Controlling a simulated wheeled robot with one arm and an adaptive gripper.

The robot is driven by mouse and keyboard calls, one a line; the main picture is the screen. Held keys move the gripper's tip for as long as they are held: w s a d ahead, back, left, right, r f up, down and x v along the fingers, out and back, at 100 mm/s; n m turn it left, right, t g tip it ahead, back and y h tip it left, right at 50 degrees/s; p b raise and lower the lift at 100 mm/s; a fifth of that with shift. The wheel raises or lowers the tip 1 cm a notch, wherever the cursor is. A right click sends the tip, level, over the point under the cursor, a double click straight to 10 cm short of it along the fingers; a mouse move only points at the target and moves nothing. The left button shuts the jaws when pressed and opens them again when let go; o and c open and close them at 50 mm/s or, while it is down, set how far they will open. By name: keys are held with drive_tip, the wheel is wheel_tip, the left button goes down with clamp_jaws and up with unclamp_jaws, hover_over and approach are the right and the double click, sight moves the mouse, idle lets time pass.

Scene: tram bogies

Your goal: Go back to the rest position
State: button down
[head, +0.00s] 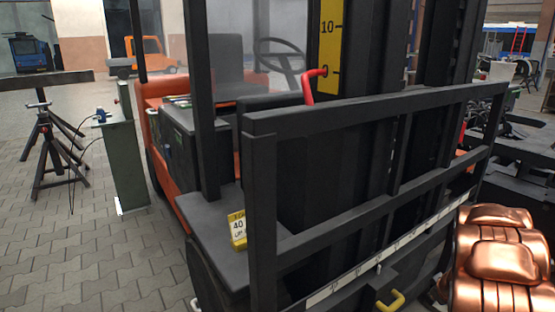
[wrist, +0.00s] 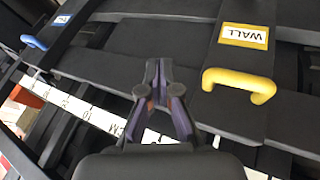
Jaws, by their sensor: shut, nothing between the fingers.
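My gripper (wrist: 158,66) shows in the wrist view with its two dark fingers together at the tips and nothing between them. It is in front of the dark bars of the forklift's carriage. A yellow handle (wrist: 240,84) on a dark block labelled "WALL" lies to the right of the fingertips, apart from them in the picture. A blue handle (wrist: 34,42) is at the upper left. My gripper does not show in the head view.
In the head view an orange and black forklift (head: 165,95) stands close, its black load frame (head: 375,120) filling the middle. A yellow handle (head: 390,301) and a white ruler strip (head: 345,282) are low on it. A black trestle (head: 52,150) stands left; paving (head: 75,245) is clear at lower left.

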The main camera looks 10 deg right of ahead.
drive_tip(key=s+a+r+m+g+h+p, duration=0.1)
drive_tip(key=s+a+r+p, duration=0.15)
drive_tip(key=r, duration=0.65)
drive_tip(key=s+a+r+m+g+h+p, duration=0.1)
drive_tip(key=a+r+p, duration=0.25)
drive_tip(key=r, duration=0.55)
drive_tip(key=s+a+r+m+g+h+p, duration=0.1)
drive_tip(key=s+a+r+m+h+p, duration=0.15)
drive_tip(key=r, duration=0.65)
drive_tip(key=s+a+r+g+y+p, duration=0.1)
drive_tip(key=s+a+r+p, duration=0.3)
drive_tip(key=s+a, duration=0.4)
drive_tip(key=s+a+r+n+g+y+p, duration=0.1)
drive_tip(key=s+a+r+y+p, duration=0.3)
drive_tip(key=s+a, duration=0.5)
drive_tip(key=s+a+r+g+y+p, duration=0.2)
drive_tip(key=s+a+r+p, duration=0.3)
drive_tip(key=a, duration=1.1)
drive_tip(key=s+r+g, duration=0.1)
drive_tip(key=s+r, duration=0.2)
drive_tip(key=shift+s, duration=0.35)
drive_tip(key=shift+d+y, duration=0.15)
drive_tip(key=shift+y, duration=0.1)
